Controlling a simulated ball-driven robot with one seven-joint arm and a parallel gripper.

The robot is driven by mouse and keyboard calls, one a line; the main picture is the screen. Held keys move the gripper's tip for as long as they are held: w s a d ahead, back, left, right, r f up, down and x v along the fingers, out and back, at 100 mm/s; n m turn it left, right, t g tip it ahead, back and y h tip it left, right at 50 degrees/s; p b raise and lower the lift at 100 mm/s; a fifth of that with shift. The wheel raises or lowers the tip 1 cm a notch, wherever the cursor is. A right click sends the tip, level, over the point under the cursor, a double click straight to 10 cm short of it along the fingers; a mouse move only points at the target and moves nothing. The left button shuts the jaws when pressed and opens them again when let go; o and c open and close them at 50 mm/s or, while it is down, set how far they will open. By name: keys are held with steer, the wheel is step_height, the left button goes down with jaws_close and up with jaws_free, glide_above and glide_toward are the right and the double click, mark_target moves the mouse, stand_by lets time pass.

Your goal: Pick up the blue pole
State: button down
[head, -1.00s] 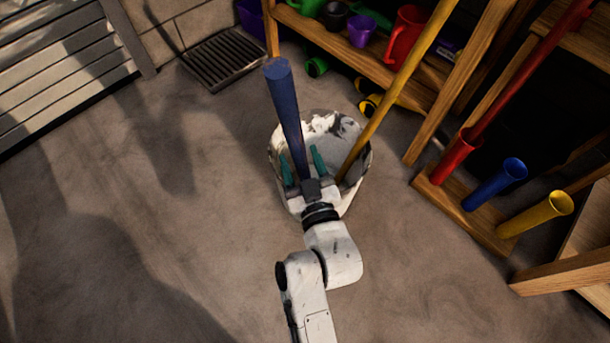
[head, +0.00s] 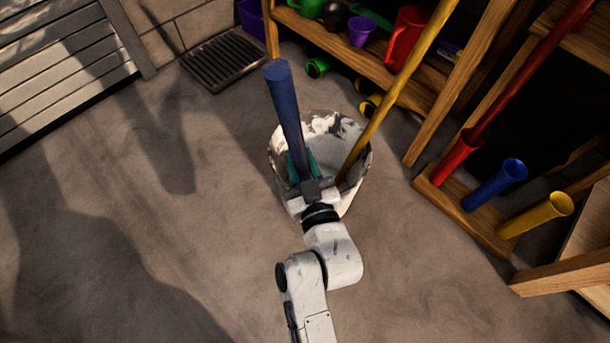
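The blue pole (head: 284,106) stands slightly tilted in a white, stained bucket (head: 360,155) on the floor. Its top end rises above the bucket's rim, and its lower part is hidden behind my gripper. My gripper (head: 300,163) is at the bucket, with its teal fingers drawn in on both sides of the pole's lower visible part. The fingers look closed on the pole. A yellow pole (head: 398,85) leans in the right side of the same bucket, apart from my gripper.
To the right, a wooden rack (head: 470,222) holds a red tube with a red pole (head: 505,88), a blue tube (head: 495,184) and a yellow tube (head: 537,213). A wooden shelf (head: 330,38) with cups stands behind the bucket. The floor on the left is clear, with a drain grate (head: 225,62) at the back.

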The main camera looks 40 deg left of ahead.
mark_target(301, 133)
step_height(301, 133, up, 10)
steer(key=p, duration=0.5)
steer(key=shift+p, duration=0.4)
steer(key=shift+r, duration=0.15)
steer(key=s+r+p, duration=0.1)
steer(key=r+p, duration=0.6)
steer(key=p, duration=0.1)
steer(key=s+d+r+p, duration=0.1)
steer(key=s+r+p, duration=0.1)
steer(key=r+p, duration=0.6)
steer(key=s+d+r+p, duration=0.1)
steer(key=s+r+p, duration=0.1)
steer(key=r+p, duration=0.6)
steer(key=shift+r, duration=0.15)
steer(key=shift+d, duration=0.1)
